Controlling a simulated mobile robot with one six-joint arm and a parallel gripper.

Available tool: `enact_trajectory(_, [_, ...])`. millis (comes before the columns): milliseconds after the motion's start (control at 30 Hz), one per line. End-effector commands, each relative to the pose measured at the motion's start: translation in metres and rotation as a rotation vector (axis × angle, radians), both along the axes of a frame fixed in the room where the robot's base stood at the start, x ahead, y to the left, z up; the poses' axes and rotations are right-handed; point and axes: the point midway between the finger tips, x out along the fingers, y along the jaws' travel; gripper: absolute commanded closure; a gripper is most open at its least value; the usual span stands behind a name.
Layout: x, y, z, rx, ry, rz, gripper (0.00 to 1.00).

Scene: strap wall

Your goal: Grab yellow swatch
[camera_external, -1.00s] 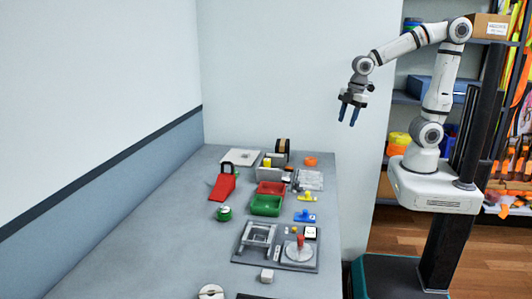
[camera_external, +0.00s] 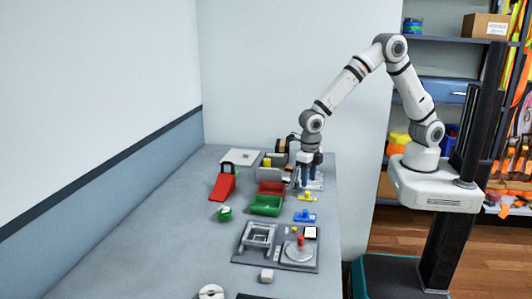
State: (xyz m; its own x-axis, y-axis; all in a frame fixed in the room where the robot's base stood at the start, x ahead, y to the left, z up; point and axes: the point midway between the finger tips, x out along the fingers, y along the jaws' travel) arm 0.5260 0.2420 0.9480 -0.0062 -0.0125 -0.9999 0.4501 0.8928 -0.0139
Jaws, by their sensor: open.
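A small flat yellow piece (camera_external: 307,197), which looks like the yellow swatch, lies on the table right of the red and green trays. I cannot tell how high the fingertips are above the table. A similar blue piece (camera_external: 305,216) lies a little nearer the camera.
A red tray (camera_external: 270,188) and a green tray (camera_external: 266,206) stand left of the gripper. A grey bin (camera_external: 268,174) and a dark roll holder (camera_external: 281,145) stand behind. A grey fixture board (camera_external: 275,247) lies nearer the camera.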

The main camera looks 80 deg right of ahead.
Motion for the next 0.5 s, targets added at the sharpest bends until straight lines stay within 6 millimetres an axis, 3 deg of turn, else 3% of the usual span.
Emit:
enact_trajectory(333, [-0.003,-0.003,-0.046,-0.002,0.004,-0.003,0.57])
enact_trajectory(500, [-0.002,-0.003,-0.058,0.000,0.001,-0.004,0.57])
